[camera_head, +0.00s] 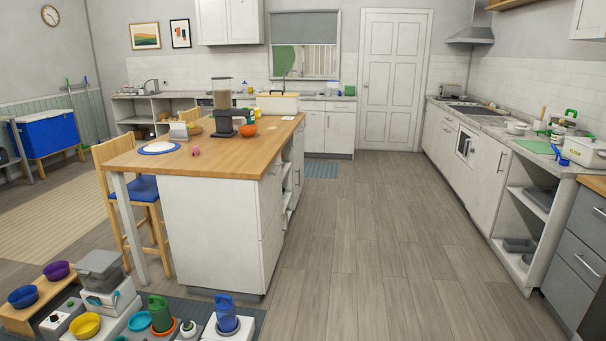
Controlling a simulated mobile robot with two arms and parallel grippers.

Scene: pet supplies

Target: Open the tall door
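The tall door (393,78) is a white panelled door in the back wall, right of the window, and it looks closed in its frame. A small knob seems to show at its left edge, but it is too small to make out well. The door is far off, across the room. Neither my left nor my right gripper shows in the head view.
A wooden-topped island (215,145) stands left of centre, with a blue-seated stool (146,188) beside it. Bowls, bins and bottles crowd the floor at front left. A counter (475,120) runs along the right. Bare wooden floor (365,220) leads between them to the door.

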